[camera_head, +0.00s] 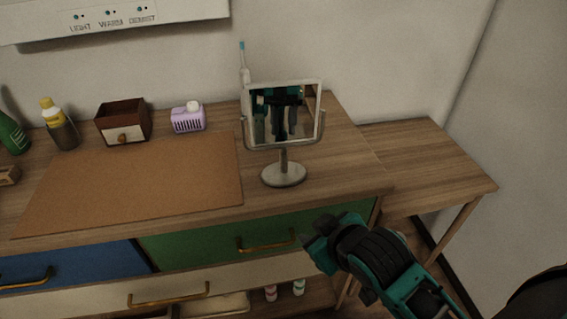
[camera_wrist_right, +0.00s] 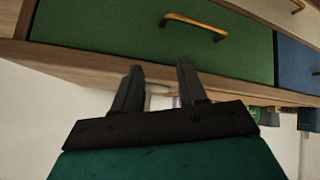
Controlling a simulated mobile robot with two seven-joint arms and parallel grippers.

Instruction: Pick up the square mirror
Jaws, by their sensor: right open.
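The square mirror (camera_head: 283,113) stands upright on the wooden dresser top, in a white frame held by a U-shaped bracket on a round base (camera_head: 284,174). Its glass reflects parts of my body. My right gripper (camera_head: 309,238) is below and to the right of the mirror, in front of the green drawer and apart from the mirror. In the right wrist view its two dark fingers (camera_wrist_right: 158,88) are spread with nothing between them. The mirror cannot be made out in that view. My left gripper is not in view.
A brown mat (camera_head: 140,185) covers the dresser top left of the mirror. Behind are a toothbrush (camera_head: 243,62), a purple container (camera_head: 188,118), a small drawer box (camera_head: 123,121) and bottles. The green drawer (camera_head: 200,243) has a brass handle. A lower side table (camera_head: 425,165) is clear.

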